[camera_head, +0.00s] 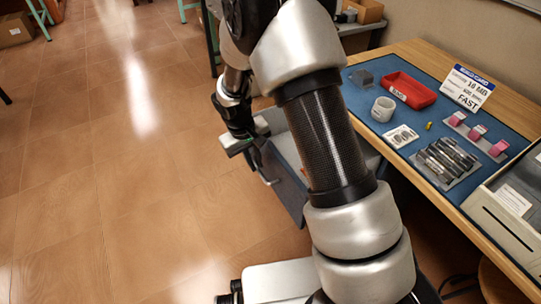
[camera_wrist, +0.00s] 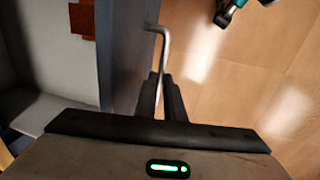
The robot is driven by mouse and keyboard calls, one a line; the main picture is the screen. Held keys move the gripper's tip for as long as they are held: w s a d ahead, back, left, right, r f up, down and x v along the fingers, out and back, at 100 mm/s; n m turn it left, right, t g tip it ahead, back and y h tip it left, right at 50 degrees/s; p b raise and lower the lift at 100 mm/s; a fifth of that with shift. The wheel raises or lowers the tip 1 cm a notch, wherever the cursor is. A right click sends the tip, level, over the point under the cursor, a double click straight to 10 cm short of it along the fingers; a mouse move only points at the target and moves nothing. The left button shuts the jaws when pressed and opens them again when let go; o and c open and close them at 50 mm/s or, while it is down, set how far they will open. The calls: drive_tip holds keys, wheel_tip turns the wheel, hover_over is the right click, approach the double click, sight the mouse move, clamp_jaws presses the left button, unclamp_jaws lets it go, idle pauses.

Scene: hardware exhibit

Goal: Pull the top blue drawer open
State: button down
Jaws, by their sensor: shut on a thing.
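The blue drawer (camera_head: 284,190) stands pulled out from under the table, partly behind my arm. Its open top and pale inside show in the head view. In the wrist view its front panel (camera_wrist: 125,45) runs up the middle, with the grey inside to its left. A bent metal handle (camera_wrist: 164,42) sticks out from the front panel. My gripper (camera_wrist: 161,92) is shut on the handle, its dark fingers on either side of the bar. In the head view my gripper (camera_head: 257,160) is beside the drawer front. How far the drawer reaches back is hidden.
An orange-brown item (camera_wrist: 82,20) is inside the drawer. The tiled floor (camera_head: 110,190) at left is clear.

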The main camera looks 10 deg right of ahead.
drive_tip(key=shift+s+a, duration=0.15)
drive_tip(key=shift+a, duration=0.35)
drive_tip(key=shift+s+a, duration=0.15)
drive_tip(key=shift+a, duration=0.35)
drive_tip(key=c, duration=1.8)
unclamp_jaws()
drive_tip(key=shift+c, duration=0.2)
drive_tip(key=shift+r, duration=0.1)
drive_tip(key=s+a+r+p, duration=0.1)
drive_tip(key=a+r+p, duration=0.2)
drive_tip(key=r, duration=1.4)
drive_tip(key=shift+p, duration=0.5)
drive_tip(key=shift+s, duration=0.1)
